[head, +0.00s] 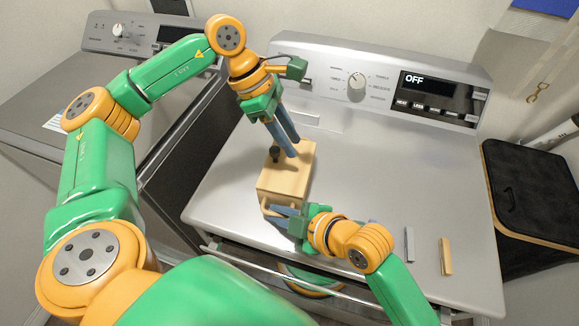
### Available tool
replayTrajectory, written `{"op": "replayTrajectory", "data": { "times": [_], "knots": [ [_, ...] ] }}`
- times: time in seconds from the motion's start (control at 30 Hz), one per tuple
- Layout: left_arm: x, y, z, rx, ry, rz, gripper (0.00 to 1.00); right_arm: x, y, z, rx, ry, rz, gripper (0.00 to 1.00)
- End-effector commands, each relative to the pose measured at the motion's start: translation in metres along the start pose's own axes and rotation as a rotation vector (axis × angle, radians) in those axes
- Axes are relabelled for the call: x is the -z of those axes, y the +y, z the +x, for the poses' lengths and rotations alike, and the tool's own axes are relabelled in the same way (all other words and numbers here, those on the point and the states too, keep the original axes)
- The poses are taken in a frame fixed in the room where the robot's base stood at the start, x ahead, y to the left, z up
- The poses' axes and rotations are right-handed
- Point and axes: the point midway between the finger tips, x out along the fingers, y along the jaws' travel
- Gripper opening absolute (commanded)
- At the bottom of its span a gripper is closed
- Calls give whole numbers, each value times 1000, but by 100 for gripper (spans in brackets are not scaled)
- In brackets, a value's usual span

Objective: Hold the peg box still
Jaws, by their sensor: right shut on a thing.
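The peg box (283,182) is a light wooden box on the washer's grey top, left of centre. A grey stick (409,244) and a wooden stick (446,256) lie on the washer top to the right.
The washer's control panel (380,85) rises at the back, with a dial and a display reading OFF. The top right of the box is mostly clear. A second machine (60,85) stands at left. A black-topped hamper (530,190) stands at right.

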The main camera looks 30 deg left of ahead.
Motion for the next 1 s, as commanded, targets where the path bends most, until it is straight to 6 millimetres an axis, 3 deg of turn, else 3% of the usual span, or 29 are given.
{"op": "replayTrajectory", "data": {
  "times": [0.13, 0.47, 0.73, 1.0],
  "knots": [
    [43, -1, 10, 1, -95, -15, 32, 0, 0, 0, 0, 0, 0, 0],
    [48, 1, -83, -8, -108, 0, 32, 0, 0, 0, 0, -1, 0, 0],
    [60, 69, -51, -197, -373, -373, 32, 0, 0, 0, 0, 0, 0, 0],
    [111, 124, -44, -428, -502, -689, 32, 0, 0, 0, 0, 0, 0, 0]
  ]
}}
